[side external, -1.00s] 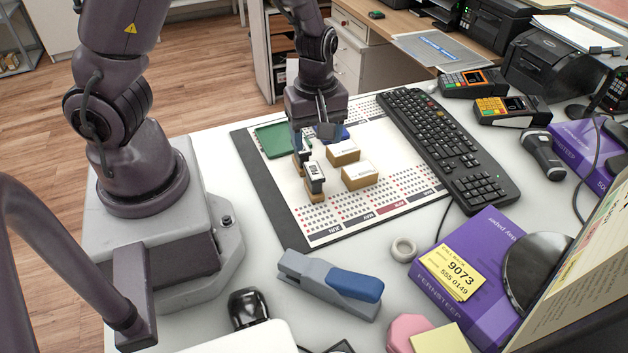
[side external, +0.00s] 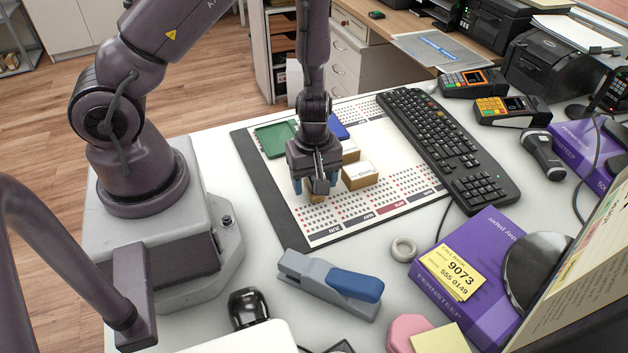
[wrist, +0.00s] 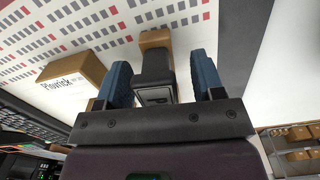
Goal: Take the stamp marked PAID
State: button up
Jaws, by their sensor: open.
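A stamp (side external: 316,197) with a wooden base and dark body stands on the calendar desk mat, mostly covered by my gripper in the side view. In the wrist view the same stamp (wrist: 154,66) shows between my two blue fingers. My gripper (side external: 317,184) is open, pointing down over this stamp, with one finger on either side; it also shows in the wrist view (wrist: 159,62). I cannot tell whether the fingers touch it. No PAID marking is readable on it. A second stamp seen earlier behind it is hidden by my gripper.
A small box (side external: 361,176) stands close on the right, with another (side external: 350,152) behind it. A green pad (side external: 275,140) and a blue pad (side external: 338,128) lie at the mat's back. The keyboard (side external: 440,145) is farther right, the stapler (side external: 330,284) in front.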

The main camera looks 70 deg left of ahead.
jog(key=shift+c, duration=0.3)
jog(key=c, duration=0.9)
jog(key=shift+c, duration=0.2)
